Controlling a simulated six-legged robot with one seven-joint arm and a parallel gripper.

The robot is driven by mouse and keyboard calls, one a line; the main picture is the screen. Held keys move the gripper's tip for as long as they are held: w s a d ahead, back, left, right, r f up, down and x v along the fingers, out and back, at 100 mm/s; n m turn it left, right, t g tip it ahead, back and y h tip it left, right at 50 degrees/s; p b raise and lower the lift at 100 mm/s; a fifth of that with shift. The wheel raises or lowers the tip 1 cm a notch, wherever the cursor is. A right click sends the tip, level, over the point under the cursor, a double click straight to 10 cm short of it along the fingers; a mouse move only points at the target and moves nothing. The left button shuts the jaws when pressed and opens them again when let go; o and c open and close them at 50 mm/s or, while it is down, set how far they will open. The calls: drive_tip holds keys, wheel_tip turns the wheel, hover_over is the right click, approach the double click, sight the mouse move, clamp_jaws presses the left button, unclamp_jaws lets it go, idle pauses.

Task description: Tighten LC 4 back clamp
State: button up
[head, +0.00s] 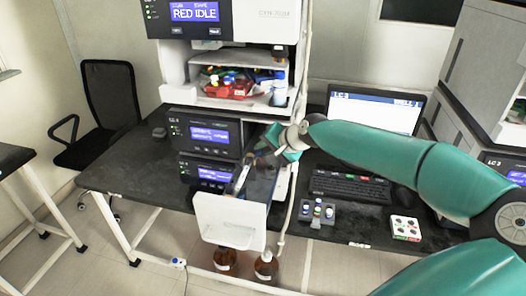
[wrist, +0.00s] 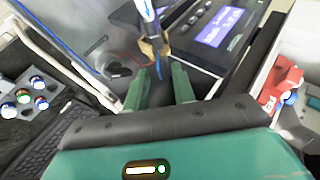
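The LC 4 stack (head: 203,135) stands at the bench's middle, with lit displays. A pulled-out compartment with a white front panel (head: 230,222) is below it. A slim white-and-blue column (head: 241,176) stands tilted there; it also shows in the wrist view (wrist: 148,14). A tan clamp-like piece (wrist: 152,48) is around or beside the column's lower part; I cannot tell if it is the back clamp or how tight it is. My gripper (wrist: 160,74) is open, its two teal fingers apart, pointing at the tan piece. Contact is unclear. In the head view my gripper (head: 272,150) is partly hidden.
A vial rack (head: 317,212) and a white block with coloured spots (head: 405,229) lie on the bench at right, near a keyboard (head: 347,187) and laptop (head: 372,110). Brown bottles (head: 265,265) stand below. A pale tube or post (head: 303,60) runs beside the stack.

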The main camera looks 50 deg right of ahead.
drive_tip(key=shift+x, duration=0.85)
clamp_jaws()
